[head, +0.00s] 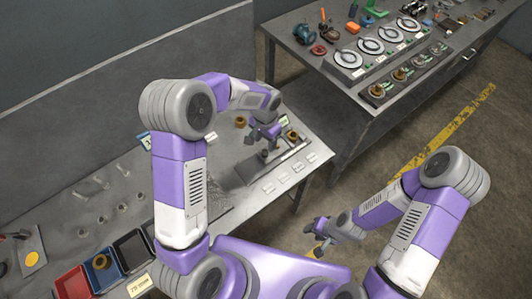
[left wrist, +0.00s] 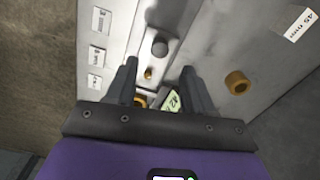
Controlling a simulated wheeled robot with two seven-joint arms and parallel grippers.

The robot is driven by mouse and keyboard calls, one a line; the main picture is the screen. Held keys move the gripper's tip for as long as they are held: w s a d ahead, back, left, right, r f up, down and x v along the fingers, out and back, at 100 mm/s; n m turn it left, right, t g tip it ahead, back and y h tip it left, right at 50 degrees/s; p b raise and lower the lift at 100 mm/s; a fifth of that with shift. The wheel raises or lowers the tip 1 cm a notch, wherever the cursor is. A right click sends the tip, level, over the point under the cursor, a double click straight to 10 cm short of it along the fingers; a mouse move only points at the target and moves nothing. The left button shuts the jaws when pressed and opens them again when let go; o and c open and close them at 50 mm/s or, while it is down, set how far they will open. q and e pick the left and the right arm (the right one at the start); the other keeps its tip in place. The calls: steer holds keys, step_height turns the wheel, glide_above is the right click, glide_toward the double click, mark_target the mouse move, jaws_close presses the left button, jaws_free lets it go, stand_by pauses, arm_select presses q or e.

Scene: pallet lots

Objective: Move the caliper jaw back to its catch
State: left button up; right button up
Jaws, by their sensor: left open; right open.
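A caliper-like grey rail (head: 291,153) lies on the bench top. In the left wrist view a pale rail (left wrist: 167,22) carries a grey knob (left wrist: 160,47), a small brass pin (left wrist: 148,74) and a small readout (left wrist: 173,101). I cannot tell which part is the jaw or where its catch is. My left gripper (head: 265,134) is open above the rail; in the left wrist view its fingers (left wrist: 160,83) stand either side of the pin and readout, apart from each other. Part of a brass piece shows low between them. My right gripper (head: 319,236) is open and empty, away from the bench.
A brass ring (left wrist: 238,83) lies right of the fingers. White labels (head: 283,178) line the bench's front edge. Red and blue bins (head: 73,284) stand at the lower left. A second bench (head: 335,90) with dials stands behind, with open floor (head: 410,130) in front.

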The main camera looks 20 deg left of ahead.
mark_target(265, 152)
arm_select(q)
step_height(265, 152, down, 8)
steer(key=shift+r+b, duration=0.25)
steer(key=shift+b, duration=0.15)
steer(key=shift+c, duration=0.3)
jaws_close()
